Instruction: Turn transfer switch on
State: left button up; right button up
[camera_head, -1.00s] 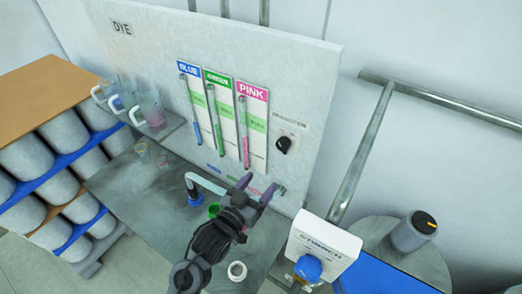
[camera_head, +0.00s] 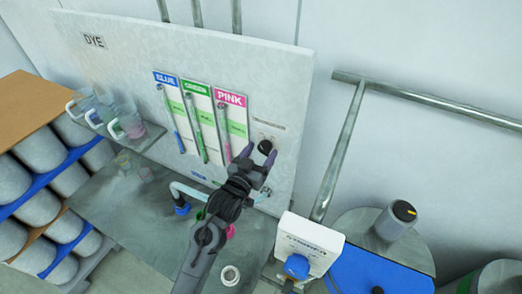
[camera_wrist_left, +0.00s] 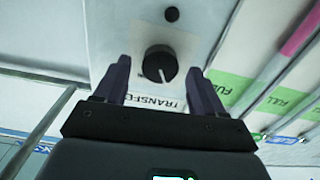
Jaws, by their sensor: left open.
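The transfer switch (camera_head: 265,147) is a round black knob on a pale plate on the white panel, right of the pink gauge. In the left wrist view the open fingers (camera_wrist_left: 158,78) stand apart on either side of the knob, with a gap to each side. I cannot tell how far they are from the panel. My right gripper is not in view.
Blue, green and pink gauges (camera_head: 230,125) stand left of the switch. Below are a curved pipe (camera_head: 186,188) and a grey table (camera_head: 130,220). A white box with a blue knob (camera_head: 297,266) is at lower right. Jugs (camera_head: 130,127) sit on a shelf at left.

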pick_arm(q)
jog(key=shift+w+d, duration=0.2)
jog(key=shift+w, duration=0.1)
jog(key=c, duration=1.1)
jog(key=shift+o, duration=0.2)
